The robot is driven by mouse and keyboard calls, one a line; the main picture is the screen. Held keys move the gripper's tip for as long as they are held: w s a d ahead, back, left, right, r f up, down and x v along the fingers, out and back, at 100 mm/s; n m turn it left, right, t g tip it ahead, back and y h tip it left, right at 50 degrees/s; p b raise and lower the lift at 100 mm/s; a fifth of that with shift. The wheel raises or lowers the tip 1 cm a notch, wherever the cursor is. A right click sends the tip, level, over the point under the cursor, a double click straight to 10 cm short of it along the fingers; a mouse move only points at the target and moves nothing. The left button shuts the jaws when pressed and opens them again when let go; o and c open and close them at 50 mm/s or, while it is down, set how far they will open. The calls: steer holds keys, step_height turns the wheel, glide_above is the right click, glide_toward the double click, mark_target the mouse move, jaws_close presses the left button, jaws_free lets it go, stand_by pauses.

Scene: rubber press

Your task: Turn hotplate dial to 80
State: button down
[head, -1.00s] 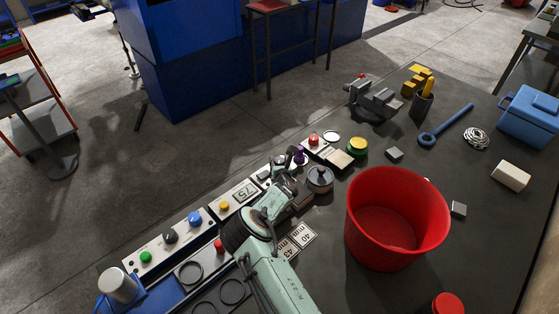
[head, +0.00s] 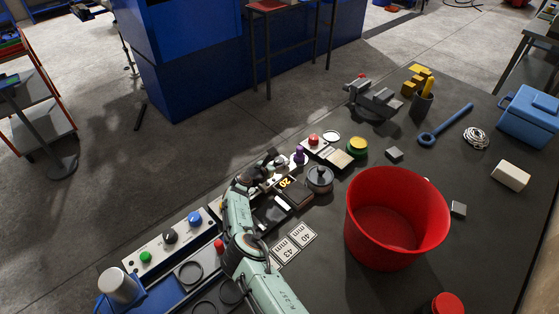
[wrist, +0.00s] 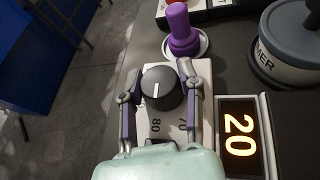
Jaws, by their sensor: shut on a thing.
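The dark round hotplate dial (wrist: 165,82) sits on a pale panel in the wrist view. My gripper (wrist: 160,84) has one finger on each side of it and is shut on it. The white line on the dial runs up and down the picture, roughly in line with the printed 80 (wrist: 155,127) below. I cannot tell which end of the line is the pointer. A printed 70 (wrist: 182,124) shows to the right of the 80. The lit display (wrist: 240,137) reads 20; it also shows in the head view (head: 286,183). In the head view my arm hides the dial.
A purple-handled piece (wrist: 183,30) stands close beyond the dial. A grey lidded pot-like thing (head: 319,178) is to the right of the display. A large red bucket (head: 397,218) stands farther right. A panel with a blue knob (head: 195,218) lies at left.

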stand_by(0.5)
steer(key=c, duration=0.7)
jaws_free()
steer(key=shift+s+r, duration=0.1)
steer(key=v, duration=1.1)
steer(key=shift+s+a+r, duration=0.1)
steer(key=shift+s+a, duration=0.15)
steer(key=shift+a, duration=0.05)
